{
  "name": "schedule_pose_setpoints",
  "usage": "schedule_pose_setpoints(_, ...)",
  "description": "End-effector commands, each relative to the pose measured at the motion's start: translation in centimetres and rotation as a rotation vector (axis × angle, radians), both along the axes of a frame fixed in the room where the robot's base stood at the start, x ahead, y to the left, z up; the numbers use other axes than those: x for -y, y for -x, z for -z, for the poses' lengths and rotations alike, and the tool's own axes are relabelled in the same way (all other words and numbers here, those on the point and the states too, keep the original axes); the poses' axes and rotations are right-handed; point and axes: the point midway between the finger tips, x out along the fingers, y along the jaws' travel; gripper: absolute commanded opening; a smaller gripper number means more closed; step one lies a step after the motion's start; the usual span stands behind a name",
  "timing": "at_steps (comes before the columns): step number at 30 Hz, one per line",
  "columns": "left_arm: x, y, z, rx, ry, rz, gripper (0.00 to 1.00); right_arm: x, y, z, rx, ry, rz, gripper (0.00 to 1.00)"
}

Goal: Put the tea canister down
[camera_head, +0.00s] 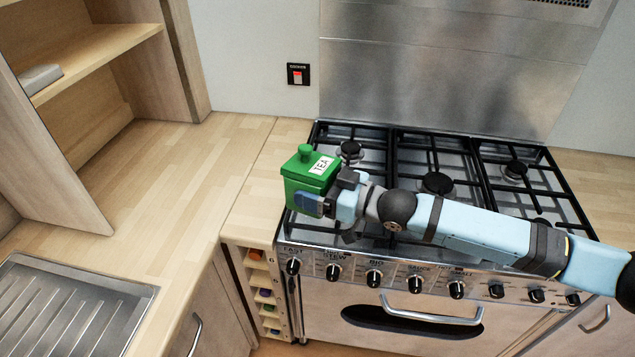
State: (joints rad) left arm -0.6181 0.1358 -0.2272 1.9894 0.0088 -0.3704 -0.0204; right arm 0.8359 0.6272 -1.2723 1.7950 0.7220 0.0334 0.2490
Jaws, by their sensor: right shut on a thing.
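The tea canister (304,172) is a green box with a knobbed lid and a white "TEA" label. It appears upright at the left edge of the range cooker's hob (440,160), beside the wooden worktop. My right gripper (312,204) reaches in from the right across the hob and is shut on the canister, with one finger showing on its near face. The far finger is mostly hidden. I cannot tell whether the canister's base touches a surface. My left gripper is not in view.
The wooden worktop (190,165) left of the cooker is clear. A metal draining board (70,310) lies at lower left. An open wooden cupboard (90,90) stands at upper left, with a grey item (40,78) on its shelf. Control knobs line the cooker's front.

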Motion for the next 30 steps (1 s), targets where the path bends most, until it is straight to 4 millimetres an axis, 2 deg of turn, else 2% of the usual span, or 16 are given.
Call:
schedule_pose_setpoints(7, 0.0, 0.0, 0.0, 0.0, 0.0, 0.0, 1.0, 0.3, 0.9, -1.1, -0.002, -0.011, 0.044, 0.42)
schedule_pose_setpoints(18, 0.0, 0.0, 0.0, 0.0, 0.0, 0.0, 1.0, 3.0, 2.4, -3.8, -0.003, -0.007, 0.206, 0.42)
schedule_pose_setpoints(23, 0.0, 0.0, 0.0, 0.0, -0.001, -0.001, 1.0, 4.5, 3.7, -5.9, -0.002, -0.01, 0.313, 0.41)
schedule_pose_setpoints(30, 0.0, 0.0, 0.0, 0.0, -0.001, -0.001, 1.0, 7.8, 6.1, -10.2, 0.0, -0.01, 0.54, 0.42)
